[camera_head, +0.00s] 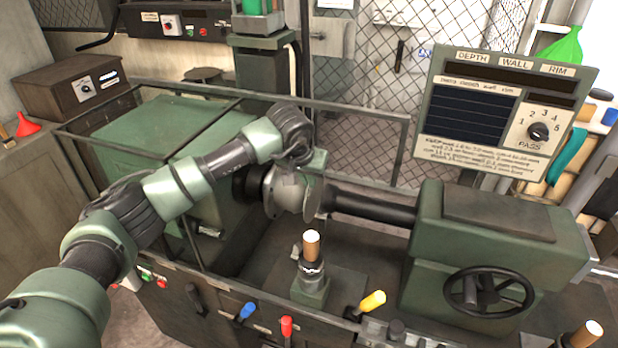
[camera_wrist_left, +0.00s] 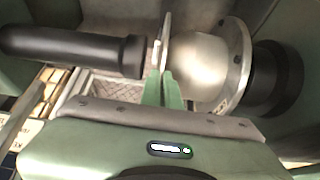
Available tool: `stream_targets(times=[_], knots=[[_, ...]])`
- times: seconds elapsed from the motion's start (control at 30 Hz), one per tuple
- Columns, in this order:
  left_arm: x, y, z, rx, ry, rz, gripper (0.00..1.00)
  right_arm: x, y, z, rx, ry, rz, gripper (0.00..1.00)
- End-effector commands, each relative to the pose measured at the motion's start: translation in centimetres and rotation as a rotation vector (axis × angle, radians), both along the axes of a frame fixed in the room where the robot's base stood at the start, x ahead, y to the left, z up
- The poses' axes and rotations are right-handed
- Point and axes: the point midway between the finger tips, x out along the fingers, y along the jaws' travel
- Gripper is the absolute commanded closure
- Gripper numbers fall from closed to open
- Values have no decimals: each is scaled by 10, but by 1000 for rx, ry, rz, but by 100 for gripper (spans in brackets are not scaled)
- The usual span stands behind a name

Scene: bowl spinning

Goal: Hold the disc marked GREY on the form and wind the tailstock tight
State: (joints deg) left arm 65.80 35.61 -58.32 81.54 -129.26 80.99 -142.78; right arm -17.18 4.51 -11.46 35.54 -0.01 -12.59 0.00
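The silver form (camera_head: 287,192) sits on the dark spindle at the left of the lathe, and also fills the right of the left wrist view (camera_wrist_left: 200,70). A thin grey disc (camera_head: 314,201) stands upright at the form's right end; its edge shows in the wrist view (camera_wrist_left: 165,38). My left gripper (camera_wrist_left: 161,88) reaches it from above, its green fingers close together on the disc's edge. The tailstock (camera_head: 490,235) stands at the right with a black handwheel (camera_head: 487,293). Its dark ram (camera_head: 375,207) points at the disc, its tip close to the disc's face. My right gripper is not in view.
A wooden-handled tool post (camera_head: 312,265) stands in front of the form. A yellow lever (camera_head: 372,302), a red lever (camera_head: 287,326) and a blue lever (camera_head: 246,311) line the front edge. A guard rail (camera_head: 360,117) and a gauge panel (camera_head: 500,110) stand behind.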

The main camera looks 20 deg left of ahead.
Motion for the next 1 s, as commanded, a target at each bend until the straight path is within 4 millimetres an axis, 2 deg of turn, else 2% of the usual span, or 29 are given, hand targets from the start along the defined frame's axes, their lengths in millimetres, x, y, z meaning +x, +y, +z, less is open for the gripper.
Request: stream_targets(times=[0.2,1.0], knots=[[0,0,-7,0,-1,1,100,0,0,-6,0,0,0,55],[0,0,-6,0,-1,1,100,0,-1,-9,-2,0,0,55]])
